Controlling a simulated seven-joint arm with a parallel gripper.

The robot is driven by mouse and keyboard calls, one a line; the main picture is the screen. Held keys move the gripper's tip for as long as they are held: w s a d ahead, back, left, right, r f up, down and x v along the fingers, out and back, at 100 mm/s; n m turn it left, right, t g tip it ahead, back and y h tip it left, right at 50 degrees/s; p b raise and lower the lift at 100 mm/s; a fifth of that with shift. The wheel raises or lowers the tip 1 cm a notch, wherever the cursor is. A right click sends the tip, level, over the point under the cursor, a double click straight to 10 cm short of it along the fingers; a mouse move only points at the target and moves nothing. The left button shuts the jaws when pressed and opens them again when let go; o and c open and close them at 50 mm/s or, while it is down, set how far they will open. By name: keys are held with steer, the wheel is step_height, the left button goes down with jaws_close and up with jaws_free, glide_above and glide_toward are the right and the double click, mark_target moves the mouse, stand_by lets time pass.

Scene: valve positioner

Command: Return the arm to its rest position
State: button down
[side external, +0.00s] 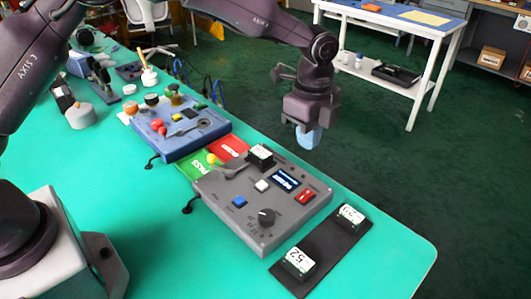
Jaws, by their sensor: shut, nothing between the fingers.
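My gripper (308,138) hangs from my dark arm, pointing down, with light blue fingertips. It is shut and holds nothing. In the picture it is above and to the right of the grey control box (232,203), apart from the box and the green table (390,262). The grey box has a black knob (266,217), a lever with a yellow ball (213,159), a blue button (239,202), a white button (262,185), a red switch (305,195) and a small display (287,180). A black block with a white label (261,155) is at its back edge.
A black mat (325,252) holds two labelled black blocks (298,263) (350,215). A blue control box (178,130) stands farther back, with green (200,166) and red (226,148) panels beside it. Tools crowd the table's far left. A white side table (395,22) stands behind.

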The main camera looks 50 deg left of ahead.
steer(key=s+a+r+n+t, duration=0.2)
steer(key=s+a+r+n, duration=0.35)
steer(key=s, duration=0.45)
steer(key=s+a+r+n+t, duration=0.2)
steer(key=s+a+r+n, duration=0.35)
steer(key=s, duration=0.35)
steer(key=s+a+r+n+t, duration=0.2)
steer(key=s+a+r+n, duration=0.4)
steer(key=s, duration=0.4)
steer(key=m+g, duration=0.4)
steer(key=m, duration=1.3)
glide_toward(308, 192)
steer(key=f, duration=0.3)
steer(key=w+f, duration=0.1)
steer(key=f, duration=0.2)
steer(key=shift+w+f, duration=0.2)
steer(key=shift+f, duration=0.5)
